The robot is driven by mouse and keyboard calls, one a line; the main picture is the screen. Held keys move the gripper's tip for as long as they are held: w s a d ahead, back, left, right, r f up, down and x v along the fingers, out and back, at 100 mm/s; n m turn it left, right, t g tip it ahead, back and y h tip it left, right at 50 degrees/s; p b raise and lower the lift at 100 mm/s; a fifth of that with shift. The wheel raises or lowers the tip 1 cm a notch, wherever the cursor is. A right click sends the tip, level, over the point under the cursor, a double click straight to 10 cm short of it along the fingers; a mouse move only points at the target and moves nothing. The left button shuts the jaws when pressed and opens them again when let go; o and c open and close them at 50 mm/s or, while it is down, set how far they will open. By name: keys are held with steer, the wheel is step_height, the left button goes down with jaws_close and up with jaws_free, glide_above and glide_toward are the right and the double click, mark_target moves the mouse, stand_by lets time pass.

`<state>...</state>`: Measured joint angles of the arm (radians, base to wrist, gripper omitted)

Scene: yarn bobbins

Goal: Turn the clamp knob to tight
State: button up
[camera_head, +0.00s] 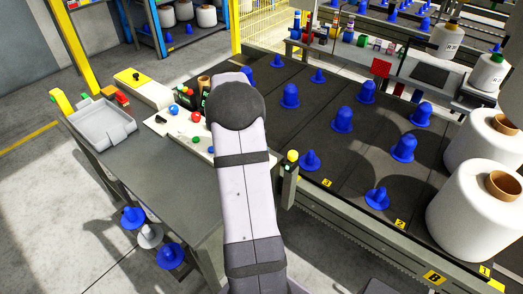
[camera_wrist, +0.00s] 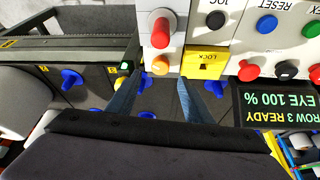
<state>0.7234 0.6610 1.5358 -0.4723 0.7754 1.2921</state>
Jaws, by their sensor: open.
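No knob is labelled as the clamp knob, so I cannot tell for sure which it is. In the wrist view a red knob (camera_wrist: 160,28) stands on a pale panel, with an orange round knob (camera_wrist: 159,64) just below it in the picture. A yellow-topped post (camera_head: 292,157) stands at the bench's front edge in the head view. My gripper (camera_wrist: 155,92) is open and empty, its two fingers apart below the orange knob in the wrist picture. In the head view my arm hides the gripper.
A yellow LOCK plate (camera_wrist: 205,62), several push buttons and a dark display (camera_wrist: 277,118) reading ROW 3 READY, EYE 100 % lie right of the knobs, upside down. Blue bobbin cores (camera_head: 342,120) and white yarn cones (camera_head: 482,215) stand right of my arm. A grey tray (camera_head: 103,128) is left.

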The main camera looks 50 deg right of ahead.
steer(key=shift+p+x, duration=0.75)
steer(key=shift+x, duration=2.55)
steer(key=shift+a, duration=0.1)
steer(key=c, duration=1)
